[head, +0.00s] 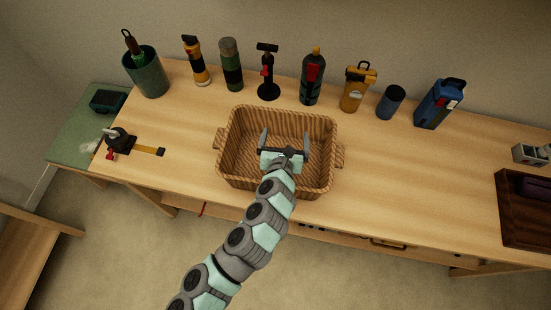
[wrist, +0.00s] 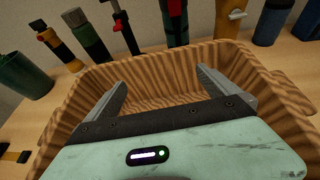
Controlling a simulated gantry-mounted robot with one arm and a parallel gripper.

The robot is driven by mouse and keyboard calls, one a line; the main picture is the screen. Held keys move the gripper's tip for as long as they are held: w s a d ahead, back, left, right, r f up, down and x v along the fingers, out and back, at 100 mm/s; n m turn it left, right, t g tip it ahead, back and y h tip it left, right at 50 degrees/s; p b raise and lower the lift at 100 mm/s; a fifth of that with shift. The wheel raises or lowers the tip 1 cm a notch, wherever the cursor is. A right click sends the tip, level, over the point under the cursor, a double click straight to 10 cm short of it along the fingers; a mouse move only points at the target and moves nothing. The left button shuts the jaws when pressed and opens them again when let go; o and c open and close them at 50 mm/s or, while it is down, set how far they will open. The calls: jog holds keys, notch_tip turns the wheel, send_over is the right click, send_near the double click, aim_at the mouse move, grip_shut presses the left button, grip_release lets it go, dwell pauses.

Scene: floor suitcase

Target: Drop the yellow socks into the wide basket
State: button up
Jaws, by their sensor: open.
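The wide basket (head: 228,155) is a woven tan basket with side handles, upright on the wooden workbench. In the wrist view its walls (wrist: 75,95) surround my fingers. My gripper (head: 285,137) is open and empty, with its fingers over or inside the basket; I cannot tell how deep they reach. The wrist view shows the two fingers (wrist: 160,80) spread apart, with only woven basket between them. I see no yellow socks in either view. Part of the basket's floor and front is hidden by my gripper and arm.
A row of bottles, flashlights and tools, including a green cup (head: 146,75) and a blue flask (head: 438,104), stands behind the basket. A dark tray (head: 510,233) lies at the right. A black-and-yellow tool (head: 122,143) lies left. Bench right of the basket is clear.

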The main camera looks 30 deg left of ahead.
jog(key=p+v, duration=0.2)
jog(key=v, duration=0.8)
jog(key=shift+d, duration=0.1)
